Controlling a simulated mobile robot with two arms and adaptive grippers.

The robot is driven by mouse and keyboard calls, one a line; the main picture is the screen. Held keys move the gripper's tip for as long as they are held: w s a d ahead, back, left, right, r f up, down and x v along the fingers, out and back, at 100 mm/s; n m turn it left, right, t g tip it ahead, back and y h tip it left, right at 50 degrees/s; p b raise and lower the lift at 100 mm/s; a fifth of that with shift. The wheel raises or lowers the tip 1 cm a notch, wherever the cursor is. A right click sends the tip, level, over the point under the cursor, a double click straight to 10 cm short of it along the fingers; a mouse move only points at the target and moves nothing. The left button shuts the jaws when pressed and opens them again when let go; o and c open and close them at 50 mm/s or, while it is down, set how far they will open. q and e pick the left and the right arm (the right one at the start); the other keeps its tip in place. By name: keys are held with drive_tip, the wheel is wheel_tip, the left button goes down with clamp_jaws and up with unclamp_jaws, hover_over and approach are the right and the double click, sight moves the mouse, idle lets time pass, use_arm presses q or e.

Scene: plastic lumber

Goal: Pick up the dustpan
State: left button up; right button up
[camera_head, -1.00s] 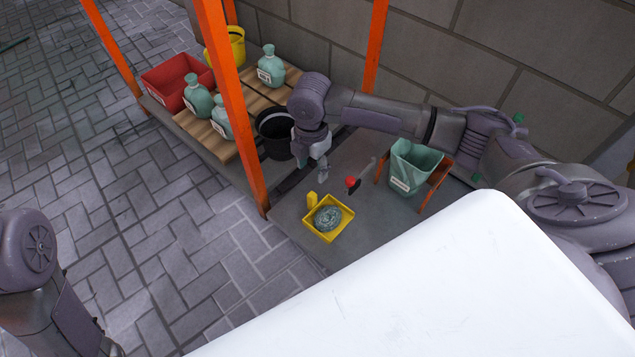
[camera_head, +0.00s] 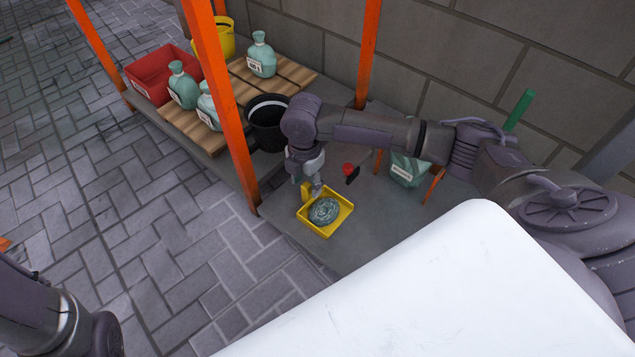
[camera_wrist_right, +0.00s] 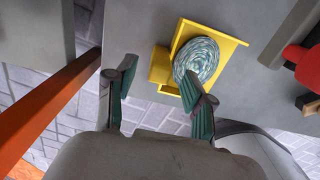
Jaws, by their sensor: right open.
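The yellow dustpan (camera_head: 341,222) lies on the grey shelf, with a round greenish coil (camera_head: 323,210) resting in it. It also shows in the right wrist view (camera_wrist_right: 233,48), with its short handle block (camera_wrist_right: 160,64) towards the left. My right gripper (camera_head: 312,190) is just above the dustpan's handle side in the head view.
A black bucket (camera_head: 268,122) stands left of my right arm. An orange post (camera_head: 228,110) rises near the shelf corner. A red-headed tool (camera_head: 349,170) and a green bag (camera_head: 407,171) are to the right.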

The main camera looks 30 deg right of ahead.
wheel_tip(320, 180, down, 2)
drive_tip(key=shift+b, duration=0.4)
drive_tip(key=shift+r, duration=0.1)
clamp_jaws()
